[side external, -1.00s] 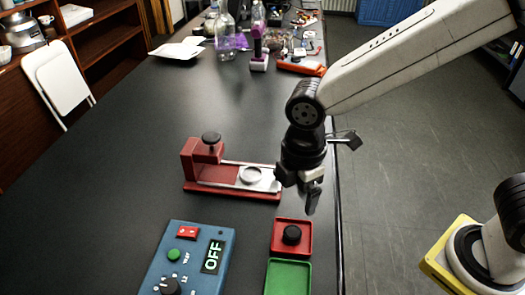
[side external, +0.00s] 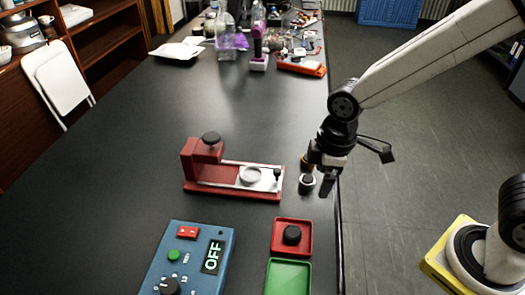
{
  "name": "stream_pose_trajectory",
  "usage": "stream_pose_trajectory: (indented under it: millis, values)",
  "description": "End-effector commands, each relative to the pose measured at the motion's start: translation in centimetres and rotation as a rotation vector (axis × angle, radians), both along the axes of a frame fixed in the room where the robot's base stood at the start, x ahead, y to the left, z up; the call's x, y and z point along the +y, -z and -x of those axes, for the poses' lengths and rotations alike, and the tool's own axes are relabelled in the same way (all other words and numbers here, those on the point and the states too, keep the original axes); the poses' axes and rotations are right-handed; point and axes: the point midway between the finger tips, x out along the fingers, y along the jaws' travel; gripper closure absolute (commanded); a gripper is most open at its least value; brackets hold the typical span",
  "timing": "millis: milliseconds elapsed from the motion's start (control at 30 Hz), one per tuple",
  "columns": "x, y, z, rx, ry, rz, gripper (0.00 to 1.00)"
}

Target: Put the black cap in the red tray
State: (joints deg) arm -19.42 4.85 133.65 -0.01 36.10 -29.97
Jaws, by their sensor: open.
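The black cap (side external: 291,235) is a round dark disc lying in the red tray (side external: 306,250), near the front right of the table. My gripper (side external: 317,178) is open, behind the tray and a little to its right, near the table's right edge. It is apart from the cap and the tray. A small white round part with a dark top (side external: 307,183) shows right beside my fingers. I cannot tell whether they touch it.
A red fixture (side external: 194,177) with a black knob and a pale slide stands left of my gripper. A blue control box (side external: 205,243) reading OFF is at the front. A green tray (side external: 288,277) adjoins the red tray. The table's left middle is clear.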

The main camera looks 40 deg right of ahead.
Motion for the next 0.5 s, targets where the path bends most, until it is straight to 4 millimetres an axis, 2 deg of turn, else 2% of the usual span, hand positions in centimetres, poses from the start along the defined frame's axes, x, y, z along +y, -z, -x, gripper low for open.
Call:
stream_pose_trajectory:
  millis: [33, 200, 333, 500]
  values:
    - [-1.9, 0.4, 0.1, -0.014, 0.12, -0.011, 0.08]
    - [-6.6, 1.5, 0.7, -0.065, 0.492, -0.056, 0.08]
    - [-9.1, 2.1, 1.5, -0.098, 0.705, -0.085, 0.08]
    - [-10.6, 2.5, 2.0, -0.118, 0.841, -0.106, 0.08]
